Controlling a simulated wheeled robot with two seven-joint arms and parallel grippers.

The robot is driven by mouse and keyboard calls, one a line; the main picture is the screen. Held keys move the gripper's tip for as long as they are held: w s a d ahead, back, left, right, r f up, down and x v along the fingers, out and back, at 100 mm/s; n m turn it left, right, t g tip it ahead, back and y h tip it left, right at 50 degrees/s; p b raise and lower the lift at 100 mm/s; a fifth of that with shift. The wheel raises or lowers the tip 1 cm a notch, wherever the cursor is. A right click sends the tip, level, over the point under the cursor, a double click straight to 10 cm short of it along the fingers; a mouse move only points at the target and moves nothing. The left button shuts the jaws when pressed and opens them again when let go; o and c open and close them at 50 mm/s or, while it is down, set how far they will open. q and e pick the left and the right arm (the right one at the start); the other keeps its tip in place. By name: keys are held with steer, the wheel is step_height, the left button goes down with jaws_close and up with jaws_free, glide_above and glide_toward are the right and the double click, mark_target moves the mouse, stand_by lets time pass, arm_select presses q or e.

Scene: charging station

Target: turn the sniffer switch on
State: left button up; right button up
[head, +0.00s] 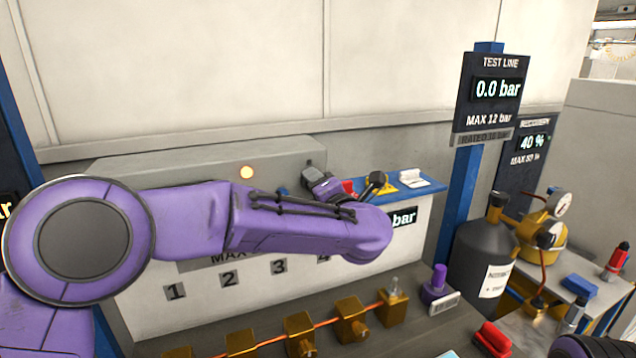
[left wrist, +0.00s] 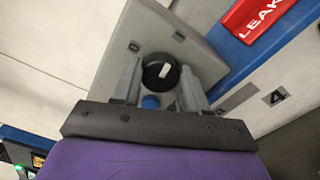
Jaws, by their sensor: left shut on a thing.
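The sniffer switch appears to be a black round knob (left wrist: 160,72) with a white mark, on a grey box (left wrist: 188,40) in the left wrist view. My left gripper (left wrist: 160,88) has one finger on each side of this knob and is shut on it. A small blue round part (left wrist: 151,102) shows just below the knob, between the fingers. In the head view my purple left arm reaches across the bench, and the left gripper (head: 312,180) is small and partly hidden at the back. The knob itself cannot be made out there.
A red LEAK sign (left wrist: 262,15) on a blue board is close to the box. Several brass blocks (head: 351,320) line the front. The TEST LINE display (head: 497,90) reads 0.0 bar. A dark tank (head: 484,255) stands right.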

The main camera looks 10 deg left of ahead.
arm_select(q)
steer(key=shift+a+f+m, duration=0.1)
steer(key=shift+f+m, duration=0.05)
steer(key=shift+m, duration=0.45)
steer(key=shift+m+p, duration=0.3)
steer(key=o, duration=1.1)
steer(key=shift+a, duration=0.1)
steer(key=shift+c, duration=0.2)
steer(key=shift+w+a, duration=0.1)
